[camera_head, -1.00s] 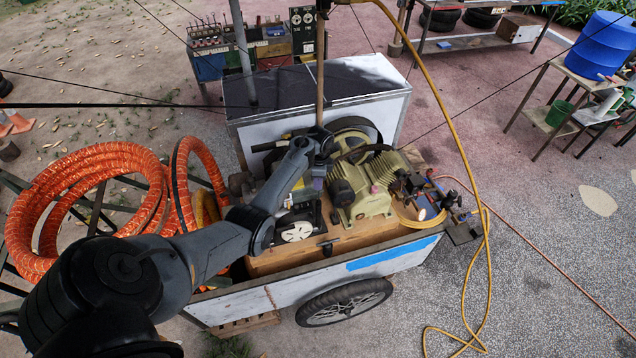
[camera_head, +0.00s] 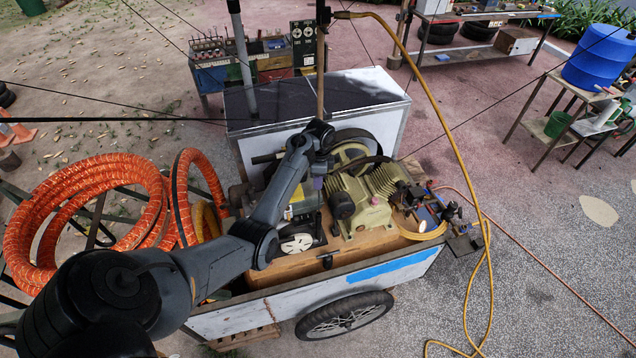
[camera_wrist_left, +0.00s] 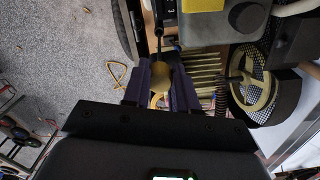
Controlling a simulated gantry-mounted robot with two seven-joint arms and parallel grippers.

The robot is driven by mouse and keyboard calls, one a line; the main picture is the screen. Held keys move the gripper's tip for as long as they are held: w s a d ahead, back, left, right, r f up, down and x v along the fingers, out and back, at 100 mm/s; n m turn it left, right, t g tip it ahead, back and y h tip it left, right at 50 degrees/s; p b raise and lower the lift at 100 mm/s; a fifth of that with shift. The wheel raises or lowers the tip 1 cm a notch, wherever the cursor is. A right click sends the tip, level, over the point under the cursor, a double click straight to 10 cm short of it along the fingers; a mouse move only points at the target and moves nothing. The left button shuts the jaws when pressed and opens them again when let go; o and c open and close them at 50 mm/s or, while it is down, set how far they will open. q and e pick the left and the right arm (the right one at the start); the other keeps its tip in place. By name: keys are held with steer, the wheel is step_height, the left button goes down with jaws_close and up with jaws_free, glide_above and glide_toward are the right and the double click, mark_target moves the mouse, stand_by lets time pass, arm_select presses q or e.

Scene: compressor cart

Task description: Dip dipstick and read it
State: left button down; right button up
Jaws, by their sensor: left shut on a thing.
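My left gripper (camera_wrist_left: 162,88) is shut on the yellow handle of the dipstick (camera_wrist_left: 160,84) in the left wrist view. A thin dark rod runs from that handle toward the top of the picture, beside a grey housing (camera_wrist_left: 203,22). I cannot tell whether its tip is inside anything. In the head view my left gripper (camera_head: 318,176) reaches down over the compressor cart (camera_head: 380,266), just left of the olive-green finned compressor (camera_head: 368,196). The dipstick is too small to make out there. My right gripper is in neither view.
A belt wheel (camera_head: 352,150) stands behind the compressor. Orange hose coils (camera_head: 90,185) lie left of the cart. A yellow hose (camera_head: 455,130) hangs down on its right. A blue drum (camera_head: 598,58) stands on a side table at the right. Open paved ground lies right of the cart.

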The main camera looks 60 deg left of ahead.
arm_select(q)
steer(key=shift+r, duration=2.05)
steer(key=shift+f, duration=0.2)
